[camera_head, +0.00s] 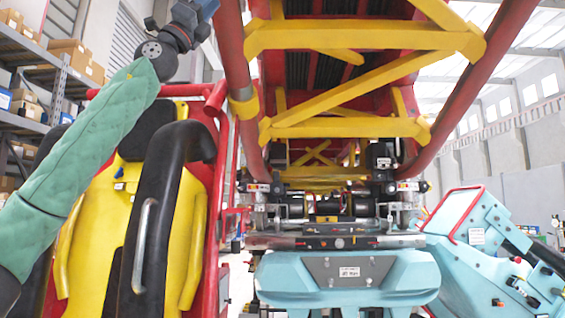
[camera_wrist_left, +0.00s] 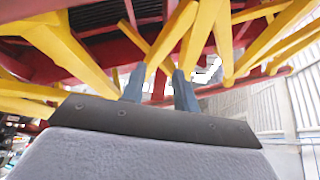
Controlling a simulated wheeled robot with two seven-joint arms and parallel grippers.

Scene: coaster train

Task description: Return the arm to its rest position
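My left arm, in a green quilted sleeve (camera_head: 90,165), comes in from the left in the head view and reaches up to the top edge. The left gripper is largely cut off there. In the left wrist view my left gripper (camera_wrist_left: 160,88) has its two dark fingers apart with nothing between them. Yellow and red beams show behind the fingers, and I cannot tell how far off they are. My right arm and right gripper are not in view.
A red and yellow coaster track (camera_head: 330,120) hangs overhead. A yellow seat (camera_head: 90,235) with a black restraint (camera_head: 153,215) is at left, near my arm. A light-blue machine (camera_head: 350,280) stands in the centre, another light-blue unit (camera_head: 480,250) at right. Shelving (camera_head: 35,75) stands far left.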

